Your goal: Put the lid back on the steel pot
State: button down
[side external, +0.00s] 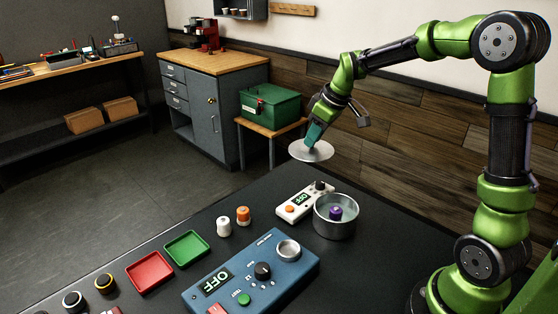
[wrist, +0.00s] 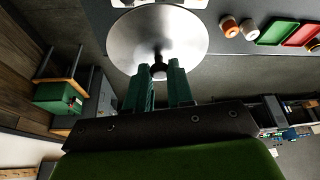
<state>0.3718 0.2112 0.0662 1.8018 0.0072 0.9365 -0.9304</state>
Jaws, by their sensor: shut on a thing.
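The round steel lid (side external: 311,151) hangs in the air beyond the steel pot, roughly level. My gripper (side external: 315,134) is shut on the lid's dark knob. The wrist view shows the lid (wrist: 158,35) as a wide disc, with the knob (wrist: 158,72) between the green fingertips of my gripper (wrist: 159,75). The steel pot (side external: 335,228) stands open on the dark table, below and slightly right of the lid in the side view. A purple-topped part (side external: 336,213) is inside the pot. The pot is not clearly visible in the wrist view.
A blue control box (side external: 250,275), a green tray (side external: 187,249), a red tray (side external: 149,272) and white and orange capped parts (side external: 243,215) are further left. The table's right side is mostly clear.

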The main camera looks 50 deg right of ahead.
aim_at(326, 159)
jog(key=s, duration=0.4)
jog(key=s+a, duration=0.1)
jog(key=s, duration=0.1)
jog(key=shift+s+f, duration=0.25)
jog(key=shift+f, duration=0.05)
jog(key=shift+s+a+f, duration=0.25)
jog(key=shift+s+f, duration=0.55)
jog(key=shift+f, duration=0.75)
jog(key=shift+s+a+f, duration=0.25)
jog(key=shift+s+f, duration=0.5)
jog(key=shift+f, duration=0.85)
jog(key=shift+s+a+f, duration=0.25)
jog(key=shift+s+f, duration=0.55)
jog(key=shift+f, duration=0.75)
jog(key=shift+f, duration=0.15)
jog(key=shift+c, duration=2.2)
grip_release()
notch_tip(326, 159, up, 7)
